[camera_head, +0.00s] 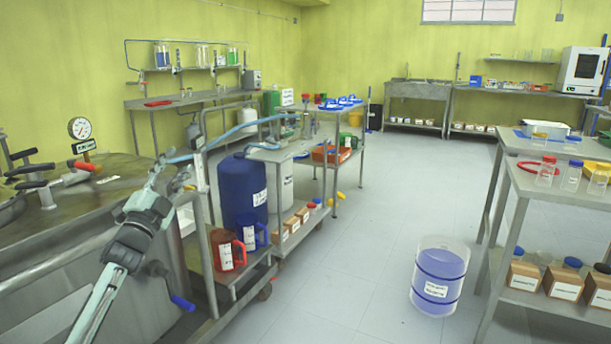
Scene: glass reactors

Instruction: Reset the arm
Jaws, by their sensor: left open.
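My left arm comes in from the bottom left and reaches up between the steel reactor top and the cart. My left gripper (172,174) is at its far end, open, with nothing seen between its fingers. It overlaps the right edge of the steel reactor (90,225) in the picture; whether it touches anything, I cannot tell. A pale blue hose (232,132) shows just behind the gripper. My right arm and gripper are not in view.
A blue drum (240,192) and red and blue jugs stand on the cart right of my arm. A clear bucket of bluish liquid (440,278) stands on the floor. A steel rack (560,190) with bottles and boxes is at right. The middle floor is clear.

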